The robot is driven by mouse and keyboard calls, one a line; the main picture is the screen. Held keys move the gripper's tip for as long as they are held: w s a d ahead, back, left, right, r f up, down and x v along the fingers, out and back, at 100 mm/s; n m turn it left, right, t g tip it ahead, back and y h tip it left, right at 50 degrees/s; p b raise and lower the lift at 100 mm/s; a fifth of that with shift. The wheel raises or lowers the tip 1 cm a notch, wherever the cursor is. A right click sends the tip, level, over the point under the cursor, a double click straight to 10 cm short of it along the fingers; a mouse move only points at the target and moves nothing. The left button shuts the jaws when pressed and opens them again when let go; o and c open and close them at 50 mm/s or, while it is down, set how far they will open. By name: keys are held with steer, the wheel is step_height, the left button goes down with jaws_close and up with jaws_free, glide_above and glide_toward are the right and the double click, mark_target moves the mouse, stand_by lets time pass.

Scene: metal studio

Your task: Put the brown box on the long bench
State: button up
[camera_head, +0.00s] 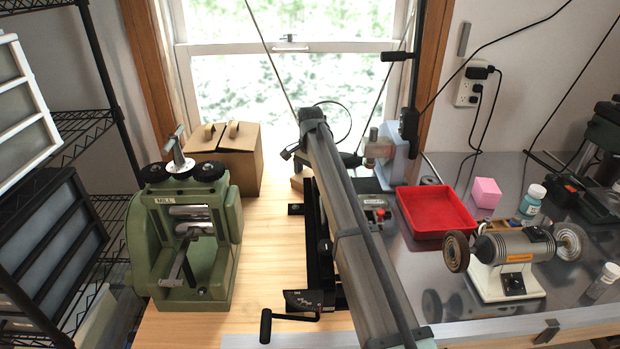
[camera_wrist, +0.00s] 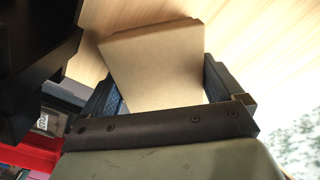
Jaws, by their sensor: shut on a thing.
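My gripper (camera_wrist: 160,74) is shut on a tan-brown box (camera_wrist: 153,55) in the wrist view. One dark finger is on each side of the box, and pale wood grain shows behind it. In the head view a small tan corner, apparently this box (camera_head: 298,181), shows left of my arm, above or on the wooden bench (camera_head: 265,235). My arm hides most of the box and the gripper there. I cannot tell whether the box touches the wood.
A green rolling mill (camera_head: 160,245) and a cardboard box (camera_head: 240,165) stand left on the wood. A black cranked tool lies beside my arm. A red tray (camera_head: 437,235), pink cube (camera_head: 486,192) and bench grinder (camera_head: 510,250) stand on the metal surface at right. Some wood left of my arm is clear.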

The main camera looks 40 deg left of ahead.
mark_target(310, 176)
steer(key=shift+f, duration=0.15)
steer(key=o, duration=0.8)
step_height(310, 176, up, 12)
steer(key=shift+r, duration=0.2)
stand_by(0.3)
